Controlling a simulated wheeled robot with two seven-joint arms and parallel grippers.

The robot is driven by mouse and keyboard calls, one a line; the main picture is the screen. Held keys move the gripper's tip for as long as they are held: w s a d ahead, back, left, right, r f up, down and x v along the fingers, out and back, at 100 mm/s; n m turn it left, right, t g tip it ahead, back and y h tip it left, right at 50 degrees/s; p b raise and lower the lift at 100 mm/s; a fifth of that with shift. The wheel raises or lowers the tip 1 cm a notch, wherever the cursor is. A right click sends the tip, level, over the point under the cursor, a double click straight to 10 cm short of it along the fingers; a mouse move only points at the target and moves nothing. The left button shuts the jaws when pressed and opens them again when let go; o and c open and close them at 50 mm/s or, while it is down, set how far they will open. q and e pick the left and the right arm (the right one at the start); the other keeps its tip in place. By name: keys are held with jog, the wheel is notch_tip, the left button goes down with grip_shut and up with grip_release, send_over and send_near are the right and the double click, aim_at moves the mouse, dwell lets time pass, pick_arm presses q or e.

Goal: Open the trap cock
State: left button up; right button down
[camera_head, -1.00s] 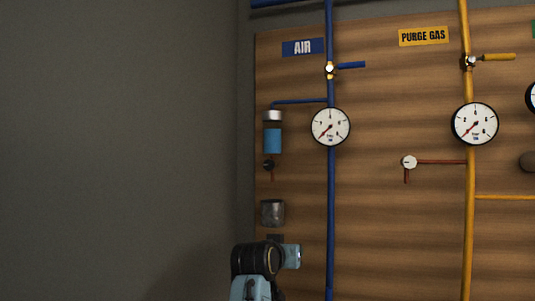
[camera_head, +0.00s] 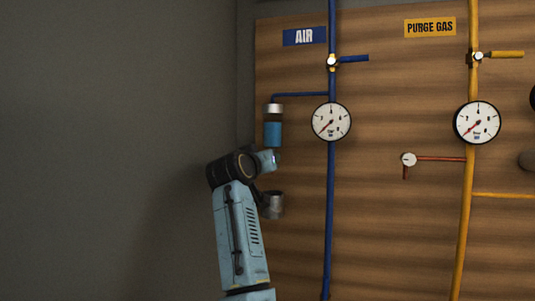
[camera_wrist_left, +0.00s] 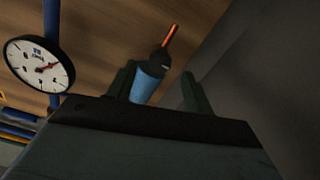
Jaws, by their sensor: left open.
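The trap is a blue cylinder (camera_head: 272,133) with a silver cap, hanging from a blue branch pipe. In the left wrist view its blue bowl (camera_wrist_left: 149,86) is partly hidden by my gripper's body. The trap cock is a black body (camera_wrist_left: 158,63) with a red-orange handle (camera_wrist_left: 169,36) pointing away from the bowl. In the head view my left wrist hides the cock. My left gripper (camera_wrist_left: 159,70) is open, its two dark fingers apart, with the bowl and cock showing between them. I cannot tell how deep the cock is between the fingers. My right gripper is not in view.
The air gauge (camera_head: 331,122) and the blue pipe (camera_head: 331,200) are close on the right. A plain grey wall (camera_head: 110,150) fills the left side.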

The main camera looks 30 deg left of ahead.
pick_arm(q)
jog(key=shift+p+x, duration=0.55)
jog(key=shift+x, duration=1.35)
jog(key=c, duration=1)
jog(key=n, duration=0.5)
jog(key=shift+n, duration=0.3)
jog(key=o, duration=1)
jog(key=shift+s, duration=0.1)
jog(key=shift+r, duration=0.1)
